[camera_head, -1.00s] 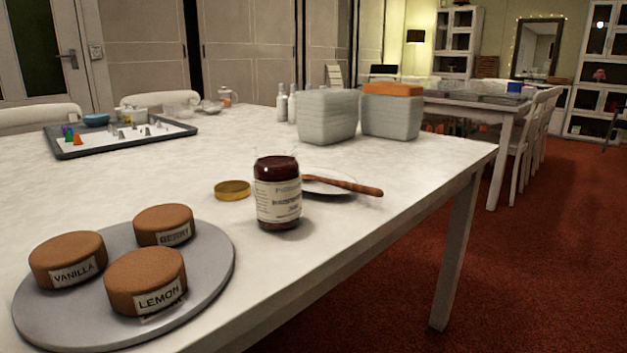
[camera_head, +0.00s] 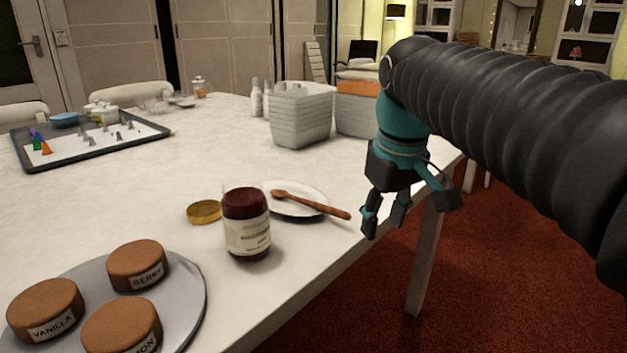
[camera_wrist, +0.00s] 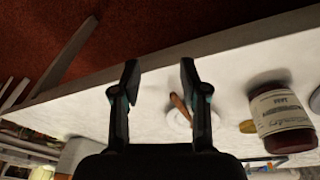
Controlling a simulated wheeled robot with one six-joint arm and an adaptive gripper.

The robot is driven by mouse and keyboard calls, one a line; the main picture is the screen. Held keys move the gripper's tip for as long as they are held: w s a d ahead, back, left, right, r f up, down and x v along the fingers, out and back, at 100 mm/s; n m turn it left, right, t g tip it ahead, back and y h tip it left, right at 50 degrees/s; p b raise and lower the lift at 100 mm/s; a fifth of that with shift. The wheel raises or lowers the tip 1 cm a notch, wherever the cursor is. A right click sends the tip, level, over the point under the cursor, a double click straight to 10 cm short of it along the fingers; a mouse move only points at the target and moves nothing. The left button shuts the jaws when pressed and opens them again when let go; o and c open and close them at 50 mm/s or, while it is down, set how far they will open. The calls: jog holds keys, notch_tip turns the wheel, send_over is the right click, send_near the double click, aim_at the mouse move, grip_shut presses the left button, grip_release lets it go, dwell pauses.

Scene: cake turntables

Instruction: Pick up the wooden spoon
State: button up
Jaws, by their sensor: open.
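The wooden spoon (camera_head: 314,204) rests across a small white plate (camera_head: 288,211) near the table's right edge. Its bowl end is over the plate and its handle sticks out to the right, toward the edge. My gripper (camera_head: 386,228) is open and empty, right of the handle's end and apart from it, by the table edge. In the wrist view the spoon (camera_wrist: 179,104) shows between my open fingers (camera_wrist: 159,75), farther off, with the plate (camera_wrist: 178,118) partly hidden behind a finger.
A jam jar (camera_head: 247,225) stands just left of the plate, with a gold lid (camera_head: 204,211) beside it. Labelled cakes sit on a grey turntable (camera_head: 190,318) at the front left. Woven baskets (camera_head: 301,115) and a tray (camera_head: 160,134) stand farther back.

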jog(key=w+a+r+n+g+p, duration=0.2)
jog(key=w+a+r+n+p, duration=0.25)
jog(key=w+a+r, duration=0.5)
jog(key=b, duration=0.1)
send_over(330, 209)
notch_tip(330, 209, down, 6)
jog(key=shift+r, duration=0.1)
jog(key=shift+w+d+f+b, duration=0.1)
jog(key=shift+f+b, duration=0.25)
jog(key=shift+f, duration=1.3)
jog(key=shift+w+f+b, duration=0.1)
jog(key=shift+f+b, duration=0.2)
jog(key=shift+f, duration=1.3)
grip_shut()
